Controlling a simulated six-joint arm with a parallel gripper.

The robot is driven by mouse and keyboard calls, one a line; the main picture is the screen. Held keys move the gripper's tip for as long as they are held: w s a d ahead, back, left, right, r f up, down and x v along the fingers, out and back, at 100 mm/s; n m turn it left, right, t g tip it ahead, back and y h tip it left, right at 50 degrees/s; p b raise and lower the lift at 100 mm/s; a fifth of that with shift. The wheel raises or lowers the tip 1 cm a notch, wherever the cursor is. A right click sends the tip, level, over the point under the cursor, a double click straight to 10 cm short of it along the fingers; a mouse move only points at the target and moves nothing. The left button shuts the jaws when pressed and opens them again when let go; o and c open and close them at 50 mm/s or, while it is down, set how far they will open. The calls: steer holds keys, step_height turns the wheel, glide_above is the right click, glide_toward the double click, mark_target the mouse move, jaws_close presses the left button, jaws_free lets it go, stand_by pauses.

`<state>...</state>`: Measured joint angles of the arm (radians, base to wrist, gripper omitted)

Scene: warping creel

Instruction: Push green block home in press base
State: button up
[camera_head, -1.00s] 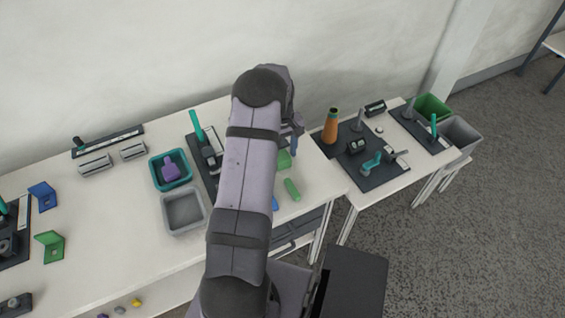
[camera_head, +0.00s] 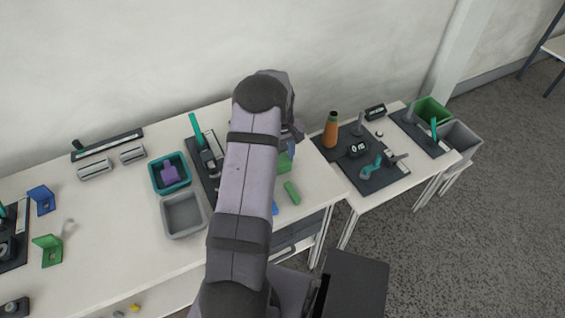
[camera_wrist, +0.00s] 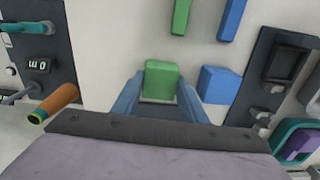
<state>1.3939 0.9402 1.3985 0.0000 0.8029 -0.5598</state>
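The green block (camera_wrist: 162,80) stands on the white table between the two blue fingers of my gripper (camera_wrist: 160,88) in the wrist view. The fingers are apart, one on each side of it; I cannot tell whether they touch it. In the head view the green block (camera_head: 285,163) shows beside my wrist, and my arm hides much around it. A dark board with a teal lever (camera_head: 197,126), possibly the press base, is left of my arm and partly hidden. A dark board with a square frame (camera_wrist: 288,62) is at the right in the wrist view.
A blue block (camera_wrist: 219,85) is close to my right finger. A green bar (camera_wrist: 181,15) and a blue bar (camera_wrist: 232,18) lie beyond. An orange bottle (camera_head: 330,129) stands on the neighbouring table. A teal tray (camera_head: 154,181) and a grey tray (camera_head: 168,229) are left of my arm.

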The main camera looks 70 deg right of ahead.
steer(key=shift+r+p, duration=1.05)
steer(key=shift+r, duration=0.5)
steer(key=shift+r+p, duration=1.45)
steer(key=shift+r, duration=0.6)
steer(key=shift+w, duration=0.1)
